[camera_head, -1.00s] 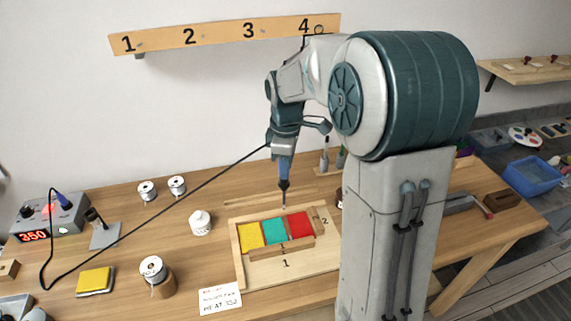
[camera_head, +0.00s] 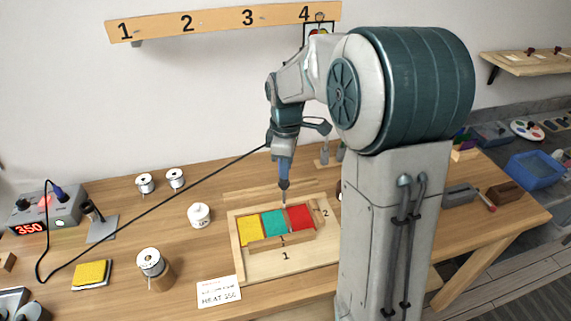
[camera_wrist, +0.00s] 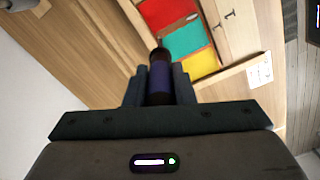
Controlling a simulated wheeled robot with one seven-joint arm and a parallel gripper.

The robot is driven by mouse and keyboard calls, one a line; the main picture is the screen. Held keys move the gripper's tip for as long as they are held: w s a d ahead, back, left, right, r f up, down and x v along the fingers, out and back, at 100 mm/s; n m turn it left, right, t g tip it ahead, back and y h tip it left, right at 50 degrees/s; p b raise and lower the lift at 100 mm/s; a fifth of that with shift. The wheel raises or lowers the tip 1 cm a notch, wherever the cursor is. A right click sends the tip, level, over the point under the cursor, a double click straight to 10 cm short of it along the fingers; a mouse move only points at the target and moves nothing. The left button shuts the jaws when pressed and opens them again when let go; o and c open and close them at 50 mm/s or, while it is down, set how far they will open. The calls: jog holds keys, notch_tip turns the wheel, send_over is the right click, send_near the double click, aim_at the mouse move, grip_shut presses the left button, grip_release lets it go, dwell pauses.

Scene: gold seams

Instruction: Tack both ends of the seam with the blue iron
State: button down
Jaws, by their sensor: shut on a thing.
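My gripper (camera_wrist: 160,88) is shut on the blue iron (camera_head: 284,170), which points down with its tip over the wooden jig. The iron's blue handle (camera_wrist: 161,78) also shows between the jaws in the wrist view. In the jig (camera_head: 240,268) lie a yellow piece (camera_head: 249,229), a teal piece (camera_head: 274,223) and a red piece (camera_head: 300,217) side by side. The iron's tip is near the far end of the line where teal and red meet. I cannot tell whether it touches. The wrist view shows the red piece (camera_wrist: 160,14), teal piece (camera_wrist: 186,41) and yellow piece (camera_wrist: 199,65).
The iron's cord runs left to a station (camera_head: 46,212) reading 350. A stand (camera_head: 100,225), a sponge (camera_head: 92,274), a white jar (camera_head: 199,215) and wire spools (camera_head: 150,262) stand left of the jig. A card (camera_head: 219,291) reading HEAT 350 lies in front.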

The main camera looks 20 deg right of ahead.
jog(key=shift+f+b, duration=0.4)
jog(key=shift+f, duration=0.25)
dwell(1.0)
jog(key=shift+r, duration=0.1)
dwell(1.0)
